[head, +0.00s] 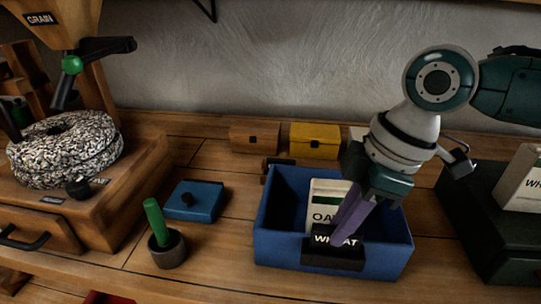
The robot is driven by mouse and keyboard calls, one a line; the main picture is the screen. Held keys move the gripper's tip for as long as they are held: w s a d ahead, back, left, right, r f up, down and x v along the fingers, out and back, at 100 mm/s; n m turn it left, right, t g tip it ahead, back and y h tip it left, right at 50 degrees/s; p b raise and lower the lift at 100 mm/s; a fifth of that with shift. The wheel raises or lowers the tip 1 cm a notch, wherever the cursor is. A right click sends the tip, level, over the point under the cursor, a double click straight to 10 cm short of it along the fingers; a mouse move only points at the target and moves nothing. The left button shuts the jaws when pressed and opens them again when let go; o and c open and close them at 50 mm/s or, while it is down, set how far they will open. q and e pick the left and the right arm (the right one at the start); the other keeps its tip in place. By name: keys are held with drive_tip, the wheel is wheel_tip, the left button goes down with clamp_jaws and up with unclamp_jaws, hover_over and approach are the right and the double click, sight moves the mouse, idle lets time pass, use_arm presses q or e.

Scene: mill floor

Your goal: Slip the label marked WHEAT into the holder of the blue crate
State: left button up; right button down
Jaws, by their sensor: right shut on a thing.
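The blue crate (284,250) stands on the bench right of centre. A dark holder (332,260) is on its front wall. The black label marked WHEAT (326,240) is upright at the top of the holder, its lettering partly covered by a finger. My right gripper (350,226) reaches down over the crate and is shut on this label. I cannot tell whether the label's lower edge is inside the holder or just in front of it. My left gripper is not in view.
A pale packet marked OAT (322,195) stands inside the crate, partly hidden. A blue lid (192,203) and a dark cup with a green stick (168,250) lie to the left. The grain mill (65,150) is far left. A dark crate (487,230) stands close on the right.

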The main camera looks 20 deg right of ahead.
idle(0.4)
drive_tip(key=c, duration=0.8)
unclamp_jaws()
drive_tip(key=shift+o, duration=0.2)
drive_tip(key=v, duration=1)
drive_tip(key=shift+p, duration=0.35)
